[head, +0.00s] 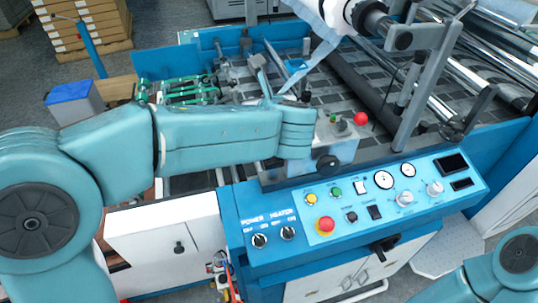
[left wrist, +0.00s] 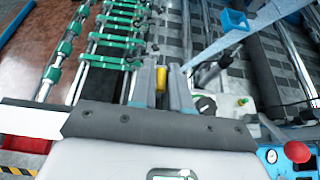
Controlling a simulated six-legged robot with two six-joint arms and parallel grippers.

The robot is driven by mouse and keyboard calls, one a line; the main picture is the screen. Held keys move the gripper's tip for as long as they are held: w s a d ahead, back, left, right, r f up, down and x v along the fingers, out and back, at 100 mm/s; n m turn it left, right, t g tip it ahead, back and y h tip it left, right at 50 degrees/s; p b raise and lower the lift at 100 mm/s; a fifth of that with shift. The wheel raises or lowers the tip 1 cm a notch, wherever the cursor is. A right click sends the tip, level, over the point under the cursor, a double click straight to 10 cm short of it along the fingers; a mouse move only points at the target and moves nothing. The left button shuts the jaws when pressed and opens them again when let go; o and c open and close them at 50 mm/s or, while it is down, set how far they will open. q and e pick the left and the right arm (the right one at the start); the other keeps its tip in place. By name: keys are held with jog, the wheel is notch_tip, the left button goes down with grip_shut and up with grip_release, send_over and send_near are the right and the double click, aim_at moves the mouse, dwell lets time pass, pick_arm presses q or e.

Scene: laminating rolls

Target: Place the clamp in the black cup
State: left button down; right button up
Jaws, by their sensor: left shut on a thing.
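My left gripper (left wrist: 164,88) is shut on a small piece with a yellow part, seen between its two grey fingers in the left wrist view. I take this piece to be the clamp (left wrist: 161,77); most of it is hidden by the fingers. In the head view my left arm reaches in from the left over the machine, and its wrist hides much of the area around the gripper. A dark round shape (left wrist: 205,103) lies just right of the fingers in the left wrist view; I cannot tell whether it is the black cup. My right gripper is out of view.
A blue control panel (head: 350,203) with knobs and dials stands at the front. A red ball knob (head: 361,118) sticks up behind it. Green-fitted rods (head: 180,90) lie left of the gripper. A small blue tray (head: 297,65) and long rollers (head: 355,85) are farther back.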

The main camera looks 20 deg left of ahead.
pick_arm(q)
jog(key=d+r, duration=0.3)
jog(key=r, duration=0.4)
jog(key=f, duration=1.5)
jog(key=shift+w+a, duration=0.25)
jog(key=shift+w, duration=0.1)
notch_tip(320, 180, down, 5)
jog(key=shift+w+r+p, duration=0.1)
jog(key=shift+p, duration=0.2)
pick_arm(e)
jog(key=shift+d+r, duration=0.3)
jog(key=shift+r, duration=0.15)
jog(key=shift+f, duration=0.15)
pick_arm(q)
jog(key=shift+d+b, duration=0.1)
jog(key=shift+b, duration=0.2)
jog(key=c, duration=1.4)
grip_release()
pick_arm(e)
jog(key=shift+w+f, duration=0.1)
